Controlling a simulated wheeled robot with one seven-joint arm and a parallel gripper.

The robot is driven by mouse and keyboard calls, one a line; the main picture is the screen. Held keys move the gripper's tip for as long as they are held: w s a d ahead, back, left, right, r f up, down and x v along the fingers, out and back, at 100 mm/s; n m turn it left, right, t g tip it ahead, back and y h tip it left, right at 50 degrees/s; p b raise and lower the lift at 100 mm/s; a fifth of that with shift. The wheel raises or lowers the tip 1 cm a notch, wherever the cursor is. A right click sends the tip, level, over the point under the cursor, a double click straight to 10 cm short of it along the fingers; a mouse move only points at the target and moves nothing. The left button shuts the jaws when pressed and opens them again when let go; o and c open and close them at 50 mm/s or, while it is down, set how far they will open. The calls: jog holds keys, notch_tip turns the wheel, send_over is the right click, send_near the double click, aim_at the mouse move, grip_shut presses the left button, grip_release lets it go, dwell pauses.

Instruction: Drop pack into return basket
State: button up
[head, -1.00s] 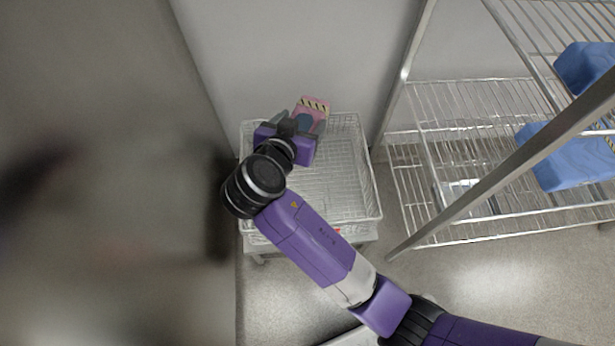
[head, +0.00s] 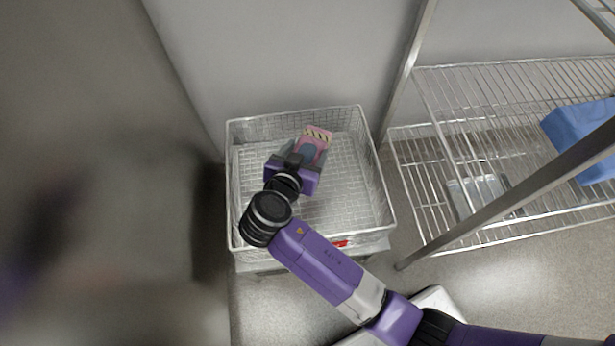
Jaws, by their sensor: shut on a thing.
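In the head view, gripper and pack are over the back middle of the return basket (head: 378,190), a white wire basket. I cannot tell how high the pack is above the basket floor. The gripper's fingers hide part of the pack. The basket floor that shows around my arm looks empty.
A wire shelf rack (head: 440,150) stands to the right, with a blue bundle (head: 583,138) and a metal tray (head: 477,196) on it. A slanted rack post (head: 520,185) crosses the right side. Grey walls close in behind and left of the basket.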

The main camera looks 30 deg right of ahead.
jog(key=shift+f+b, duration=1.8)
jog(key=shift+f, duration=0.8)
jog(key=o, duration=1.7)
jog(key=shift+o, duration=0.2)
jog(key=shift+s, duration=0.1)
jog(key=p+v, duration=0.2)
jog(key=v, duration=0.5)
jog(key=shift+s+a+r, duration=0.2)
jog(key=shift+a, duration=0.1)
